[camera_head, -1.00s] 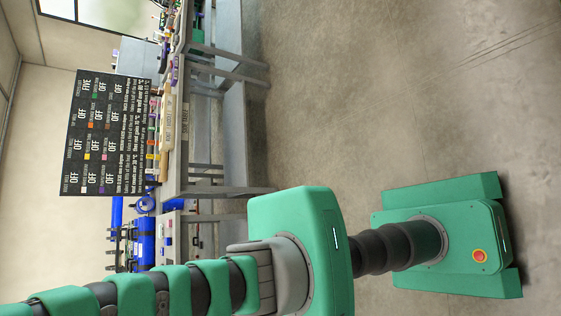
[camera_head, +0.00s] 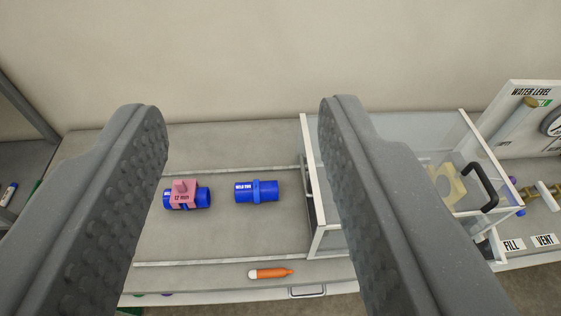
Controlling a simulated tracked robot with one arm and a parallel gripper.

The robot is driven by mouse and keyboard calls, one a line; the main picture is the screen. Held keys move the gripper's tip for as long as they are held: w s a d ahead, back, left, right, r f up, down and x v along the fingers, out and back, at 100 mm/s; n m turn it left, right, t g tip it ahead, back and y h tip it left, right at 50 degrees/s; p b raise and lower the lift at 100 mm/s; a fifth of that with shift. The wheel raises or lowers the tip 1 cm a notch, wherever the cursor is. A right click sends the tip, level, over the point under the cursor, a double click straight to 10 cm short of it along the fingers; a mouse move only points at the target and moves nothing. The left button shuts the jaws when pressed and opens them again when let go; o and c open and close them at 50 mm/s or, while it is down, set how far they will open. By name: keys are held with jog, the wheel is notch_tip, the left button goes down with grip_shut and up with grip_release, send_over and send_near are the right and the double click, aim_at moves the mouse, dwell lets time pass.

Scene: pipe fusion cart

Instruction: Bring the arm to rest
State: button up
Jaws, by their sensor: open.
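My gripper (camera_head: 243,110) is open and empty, with its two grey studded fingers wide apart on the left and right of the picture. Between the fingers, beyond them, lies the grey bench top (camera_head: 225,235). On it lie a blue pipe piece with a pink clamp-like block (camera_head: 185,192) and a blue pipe coupling (camera_head: 257,191). Neither appears to be touched by my gripper. The rest of my arm is out of view.
A clear-walled box with a white frame (camera_head: 330,242) and black handle (camera_head: 483,187) stands behind the right finger. An orange marker (camera_head: 270,273) lies near the bench's front edge. At right is a white panel marked WATER LEVEL (camera_head: 510,130). A plain wall stands behind.

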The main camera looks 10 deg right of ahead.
jog(key=shift+f, duration=0.15)
notch_tip(320, 180, down, 5)
jog(key=b, duration=0.4)
jog(key=shift+b, duration=0.4)
jog(key=shift+r, duration=0.2)
